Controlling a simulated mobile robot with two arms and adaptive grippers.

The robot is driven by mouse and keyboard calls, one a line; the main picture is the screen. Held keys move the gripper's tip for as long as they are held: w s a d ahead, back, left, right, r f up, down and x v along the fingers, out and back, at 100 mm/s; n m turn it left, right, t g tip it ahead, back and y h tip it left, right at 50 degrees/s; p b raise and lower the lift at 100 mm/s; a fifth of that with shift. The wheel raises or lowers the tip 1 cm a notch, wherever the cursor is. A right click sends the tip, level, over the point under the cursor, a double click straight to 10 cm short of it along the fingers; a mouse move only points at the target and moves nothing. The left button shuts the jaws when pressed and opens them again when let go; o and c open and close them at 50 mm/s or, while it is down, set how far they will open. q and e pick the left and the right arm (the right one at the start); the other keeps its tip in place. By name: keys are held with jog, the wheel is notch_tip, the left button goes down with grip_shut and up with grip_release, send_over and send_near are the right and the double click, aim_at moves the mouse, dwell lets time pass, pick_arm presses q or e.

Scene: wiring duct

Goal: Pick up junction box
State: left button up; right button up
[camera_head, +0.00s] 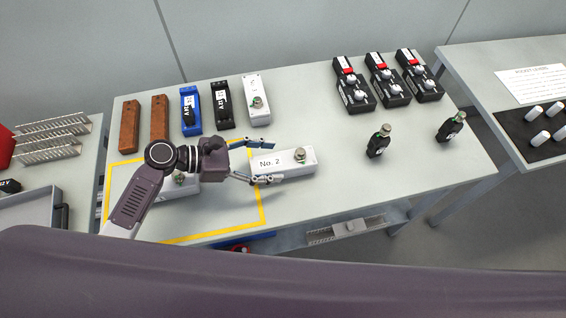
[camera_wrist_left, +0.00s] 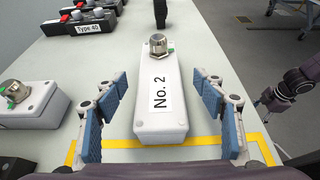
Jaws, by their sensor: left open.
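A white junction box labelled "No. 2" (camera_head: 285,163) lies on the table, with a round metal fitting at its far end. My left gripper (camera_head: 272,162) is open around the near end of this box. In the left wrist view the box (camera_wrist_left: 162,110) is between the two blue-padded fingers (camera_wrist_left: 158,118), with a visible gap on each side. A second white box (camera_head: 181,190) lies partly hidden under my left wrist. A third white box (camera_head: 257,100) stands in the back row; it also shows in the wrist view (camera_wrist_left: 32,108). My right gripper (camera_wrist_left: 268,102) is small at the wrist view's right edge.
Yellow tape (camera_head: 262,207) marks an area on the table (camera_head: 340,205). Brown, blue and black blocks (camera_head: 191,110) line the back. Black units with red parts (camera_head: 383,80) stand at the back right. Two dark bottle-like items (camera_head: 378,141) stand right of the box, with free room between.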

aim_at(283, 160)
pick_arm(q)
jog(key=x, duration=0.3)
jog(key=shift+r, duration=0.1)
jog(key=shift+w+d, duration=0.15)
jog(key=shift+d, duration=0.2)
jog(key=shift+d+f, duration=0.1)
jog(key=shift+f, duration=0.15)
jog(key=c, duration=1.2)
jog(key=shift+c, duration=0.7)
pick_arm(e)
jog(key=shift+s+d+r, duration=0.2)
jog(key=shift+s+d, duration=0.05)
jog(key=shift+s, duration=0.5)
pick_arm(q)
jog(key=shift+r, duration=0.1)
